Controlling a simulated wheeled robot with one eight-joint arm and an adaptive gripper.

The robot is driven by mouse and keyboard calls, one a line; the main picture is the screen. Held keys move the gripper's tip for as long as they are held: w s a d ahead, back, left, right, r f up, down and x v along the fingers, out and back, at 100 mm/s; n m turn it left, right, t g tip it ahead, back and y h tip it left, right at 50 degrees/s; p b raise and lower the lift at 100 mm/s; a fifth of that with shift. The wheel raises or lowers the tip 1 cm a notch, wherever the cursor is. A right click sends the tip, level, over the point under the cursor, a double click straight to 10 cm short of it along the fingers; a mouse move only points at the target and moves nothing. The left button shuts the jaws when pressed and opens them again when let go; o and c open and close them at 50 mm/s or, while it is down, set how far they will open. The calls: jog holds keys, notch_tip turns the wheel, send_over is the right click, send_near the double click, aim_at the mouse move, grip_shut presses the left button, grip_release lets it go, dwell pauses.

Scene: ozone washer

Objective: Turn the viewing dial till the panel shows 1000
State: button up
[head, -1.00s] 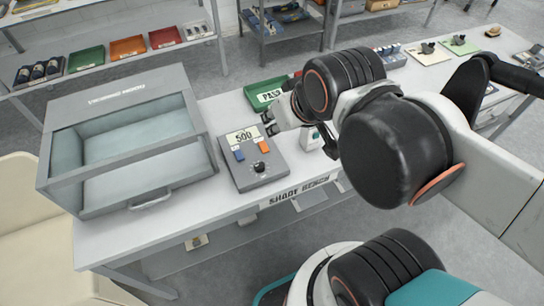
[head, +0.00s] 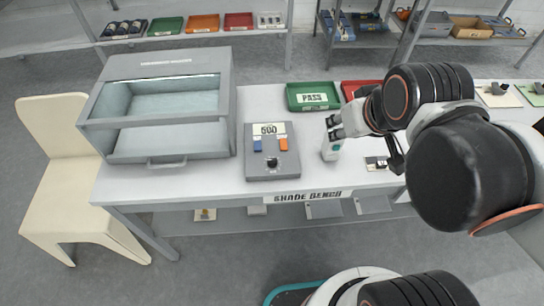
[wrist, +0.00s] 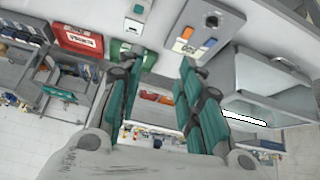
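A grey control box (head: 260,171) stands on the bench right of the glass-fronted cabinet. Its panel (head: 269,129) appears to read 500. Below the panel are a blue button (head: 257,146), an orange button (head: 283,145) and a black dial (head: 272,162). In the wrist view the dial (wrist: 212,20) shows at the top right, apart from my fingers. My gripper (head: 333,128) is right of the box in the head view, above the bench, touching neither box nor dial. In the wrist view its teal-padded fingers (wrist: 160,65) are spread, with nothing between them.
The cabinet (head: 222,140) stands close to the box's left. A small white and green item (head: 331,149) stands under my gripper. Green (head: 314,107) and red (head: 352,84) trays lie behind. A cream chair (head: 60,185) is at left. Bench space before the box is narrow.

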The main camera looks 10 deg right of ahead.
jog(key=n+g+p, duration=0.4)
jog(key=n+g, duration=0.3)
jog(key=n, duration=1.1)
send_over(270, 160)
notch_tip(270, 160, down, 12)
notch_tip(270, 160, down, 14)
jog(key=b, duration=0.4)
jog(key=shift+r, duration=0.15)
grip_shut()
